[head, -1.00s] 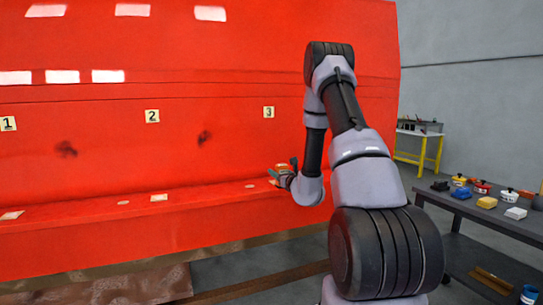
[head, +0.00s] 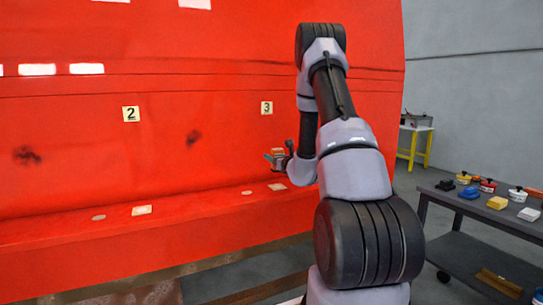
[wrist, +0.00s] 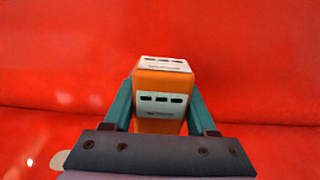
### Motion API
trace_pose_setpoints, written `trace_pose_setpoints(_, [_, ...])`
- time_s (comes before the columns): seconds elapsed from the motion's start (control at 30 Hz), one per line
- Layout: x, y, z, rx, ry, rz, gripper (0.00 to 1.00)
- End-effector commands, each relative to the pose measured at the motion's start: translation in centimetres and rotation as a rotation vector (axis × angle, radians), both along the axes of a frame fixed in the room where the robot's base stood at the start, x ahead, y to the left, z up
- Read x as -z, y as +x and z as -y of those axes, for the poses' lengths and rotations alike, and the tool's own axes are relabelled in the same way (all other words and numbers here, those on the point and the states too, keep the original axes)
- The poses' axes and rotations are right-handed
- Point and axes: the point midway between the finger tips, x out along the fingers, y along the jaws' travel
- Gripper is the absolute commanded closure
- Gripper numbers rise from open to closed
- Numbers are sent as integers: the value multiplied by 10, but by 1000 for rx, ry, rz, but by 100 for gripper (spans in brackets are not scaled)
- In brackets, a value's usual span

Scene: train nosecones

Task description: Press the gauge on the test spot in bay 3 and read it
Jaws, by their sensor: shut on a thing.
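My gripper (wrist: 160,100) is shut on an orange gauge (wrist: 160,80) with white label faces and dark slots, seen in the wrist view. In the head view the gauge (head: 278,153) is small at the end of my arm, in front of the red panel (head: 95,165). The bay 3 label (head: 267,108) is above the gripper on the panel. I cannot tell whether the gauge touches the panel. No test spot can be made out behind the gauge. Any reading is too small to make out.
The bay 2 label (head: 131,114) is to the left, with dark smudges (head: 193,137) on the panel. Pale cards and discs lie on the red ledge (head: 190,203) below. A dark cart (head: 470,210) with several coloured items stands at the right.

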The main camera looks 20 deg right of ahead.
Motion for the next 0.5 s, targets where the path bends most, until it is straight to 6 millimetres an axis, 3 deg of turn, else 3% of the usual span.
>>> trace_pose_setpoints(0.5, [49,0,0,0,2,-1,100])
